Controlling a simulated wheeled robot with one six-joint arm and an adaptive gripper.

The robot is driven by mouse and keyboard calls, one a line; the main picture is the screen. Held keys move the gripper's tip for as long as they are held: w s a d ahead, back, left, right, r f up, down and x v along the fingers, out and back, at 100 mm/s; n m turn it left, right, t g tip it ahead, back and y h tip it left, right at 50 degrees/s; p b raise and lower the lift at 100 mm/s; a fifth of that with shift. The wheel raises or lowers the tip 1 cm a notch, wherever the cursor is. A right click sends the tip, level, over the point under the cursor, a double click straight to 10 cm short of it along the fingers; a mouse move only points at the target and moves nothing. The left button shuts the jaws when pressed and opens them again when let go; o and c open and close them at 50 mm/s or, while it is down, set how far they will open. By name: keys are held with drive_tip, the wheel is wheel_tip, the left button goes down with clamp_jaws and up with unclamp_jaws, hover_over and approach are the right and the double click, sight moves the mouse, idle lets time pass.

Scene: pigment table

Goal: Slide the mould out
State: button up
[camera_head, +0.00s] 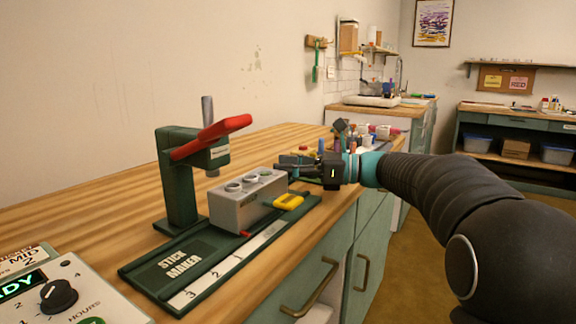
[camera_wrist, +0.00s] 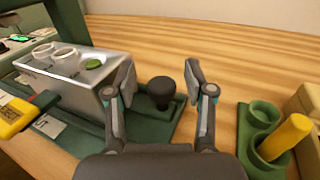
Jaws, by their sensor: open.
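The mould (camera_head: 248,207) is a grey metal block on the green stick maker base (camera_head: 150,281), to the right of the press post with its red lever (camera_head: 211,136). Three round wells show in its top; the one nearest my gripper looks green, also in the wrist view (camera_wrist: 95,64). A black knob (camera_wrist: 162,88) stands at the mould's end over the green base; whether it joins the mould is hidden. My gripper (camera_wrist: 160,75) is open, its fingers either side of the knob with gaps visible. In the head view my gripper (camera_head: 284,166) is at the mould's far end.
A yellow piece (camera_head: 289,202) sits at the mould's front side. A green holder (camera_wrist: 262,112) with a yellow stick (camera_wrist: 286,137) stands right of my gripper in the wrist view. A control box with a dial (camera_head: 59,295) is at front left.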

drive_tip(key=shift+d, duration=0.1)
drive_tip(key=d, duration=0.7)
drive_tip(key=s+d, duration=0.1)
drive_tip(key=d, duration=0.3)
drive_tip(key=shift+s+d, duration=0.1)
drive_tip(key=shift+d, duration=0.3)
